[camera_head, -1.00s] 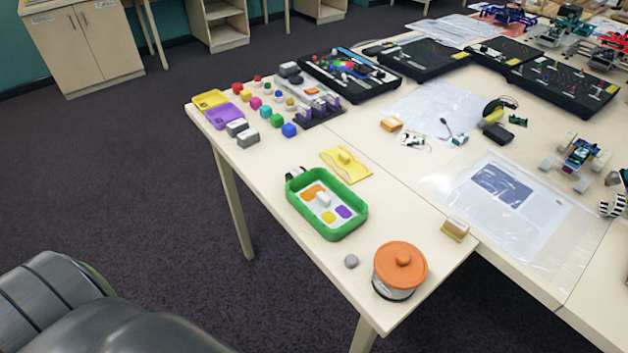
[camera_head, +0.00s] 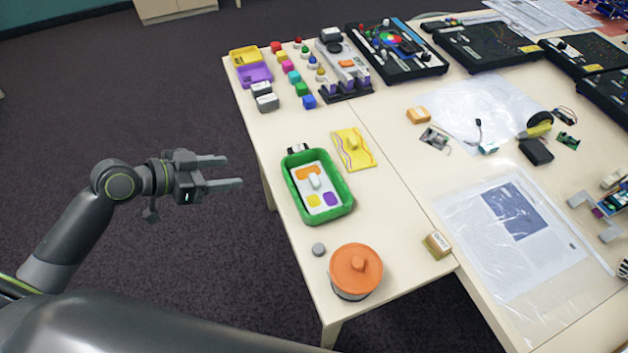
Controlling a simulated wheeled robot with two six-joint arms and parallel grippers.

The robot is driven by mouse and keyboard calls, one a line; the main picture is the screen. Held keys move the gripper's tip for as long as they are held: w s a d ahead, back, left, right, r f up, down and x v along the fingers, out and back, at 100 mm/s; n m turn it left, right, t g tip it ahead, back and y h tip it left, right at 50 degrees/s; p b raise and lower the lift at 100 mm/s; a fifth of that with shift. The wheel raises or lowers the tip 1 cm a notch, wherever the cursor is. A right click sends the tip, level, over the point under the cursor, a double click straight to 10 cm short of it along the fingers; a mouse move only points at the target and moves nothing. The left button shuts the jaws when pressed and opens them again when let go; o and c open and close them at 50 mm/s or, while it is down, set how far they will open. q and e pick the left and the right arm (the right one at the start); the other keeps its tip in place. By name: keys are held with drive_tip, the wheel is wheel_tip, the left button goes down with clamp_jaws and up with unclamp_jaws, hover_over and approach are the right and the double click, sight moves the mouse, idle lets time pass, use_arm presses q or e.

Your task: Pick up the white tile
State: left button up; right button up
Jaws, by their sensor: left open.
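The white tile (camera_head: 312,200) lies inside the green tray (camera_head: 290,193) on the table. It has orange, yellow and purple patches and a pale upright knob (camera_head: 314,181) near its middle. My left gripper (camera_head: 234,172) is open and empty, left of the tray and out past the table's left edge. Its two fingers point right, toward the tray, with a clear gap between them and the tray. My right gripper is not in view.
A yellow tile with a knob (camera_head: 353,149) lies behind the tray to the right. An orange-lidded pot (camera_head: 356,268), a grey disc (camera_head: 319,249) and a small wooden block (camera_head: 437,245) are nearer. Coloured blocks and yellow and purple trays (camera_head: 254,75) stand at the back left.

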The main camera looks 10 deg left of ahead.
use_arm(q)
drive_tip(key=s+d+r+m+g+h, duration=0.2)
drive_tip(key=s+d+r+m, duration=0.1)
drive_tip(key=s+d+r, duration=0.15)
drive_tip(key=p, duration=0.2)
approach(313, 179)
drive_tip(key=shift+d+r+x, duration=0.1)
drive_tip(key=shift+d+x, duration=0.05)
drive_tip(key=shift+x, duration=0.75)
drive_tip(key=shift+d+r+x, duration=0.1)
drive_tip(key=shift+r+x, duration=0.05)
drive_tip(key=shift+x, duration=0.75)
drive_tip(key=p+x, duration=0.2)
drive_tip(key=x, duration=0.2)
drive_tip(key=shift+f, duration=0.2)
drive_tip(key=shift+w+d+f, duration=0.25)
drive_tip(key=shift+f, duration=0.05)
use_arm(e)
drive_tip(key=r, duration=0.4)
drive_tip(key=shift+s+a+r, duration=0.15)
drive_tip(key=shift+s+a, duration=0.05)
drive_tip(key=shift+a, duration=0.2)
use_arm(q)
drive_tip(key=shift+a, duration=0.1)
drive_tip(key=c, duration=1.1)
